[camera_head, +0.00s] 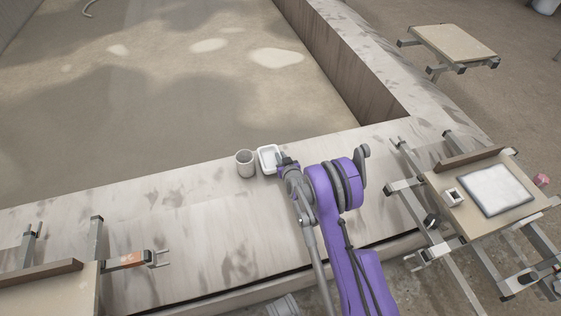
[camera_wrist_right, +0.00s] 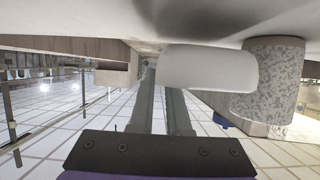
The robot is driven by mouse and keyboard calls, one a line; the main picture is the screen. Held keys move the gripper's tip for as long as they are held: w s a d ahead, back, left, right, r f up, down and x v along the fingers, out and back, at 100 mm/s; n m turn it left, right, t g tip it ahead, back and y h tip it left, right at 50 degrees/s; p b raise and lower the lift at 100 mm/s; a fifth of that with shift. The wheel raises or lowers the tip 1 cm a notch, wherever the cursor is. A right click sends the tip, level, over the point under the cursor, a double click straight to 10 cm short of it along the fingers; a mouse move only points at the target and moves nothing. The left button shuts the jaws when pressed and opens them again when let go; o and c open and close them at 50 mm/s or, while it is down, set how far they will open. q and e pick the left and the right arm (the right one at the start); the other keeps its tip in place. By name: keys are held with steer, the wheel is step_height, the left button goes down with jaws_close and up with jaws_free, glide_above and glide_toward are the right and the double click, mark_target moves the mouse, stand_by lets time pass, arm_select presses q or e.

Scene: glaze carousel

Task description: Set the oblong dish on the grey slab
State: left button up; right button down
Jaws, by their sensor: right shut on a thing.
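The oblong dish (camera_head: 264,161) is a small white rectangular dish with a raised rim, over the pale, stained ledge in the middle of the head view. My right gripper (camera_head: 284,160) is at its right end, shut on it. In the right wrist view the dish (camera_wrist_right: 215,69) is a white rounded block at the tips of my right gripper's fingers (camera_wrist_right: 163,85). I cannot tell whether it touches the ledge. The grey slab (camera_head: 495,189) lies flat on a beige board at the right, well apart from the dish. My left gripper is not in view.
A grey speckled cup (camera_head: 245,164) stands close left of the dish; it also shows in the right wrist view (camera_wrist_right: 268,82). A wooden bar (camera_head: 468,158) edges the board. A pink object (camera_head: 541,180) is right of the slab.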

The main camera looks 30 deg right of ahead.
steer(key=shift+f, duration=1.2)
steer(key=shift+f+b, duration=0.15)
steer(key=shift+b, duration=0.2)
steer(key=c, duration=0.9)
jaws_free()
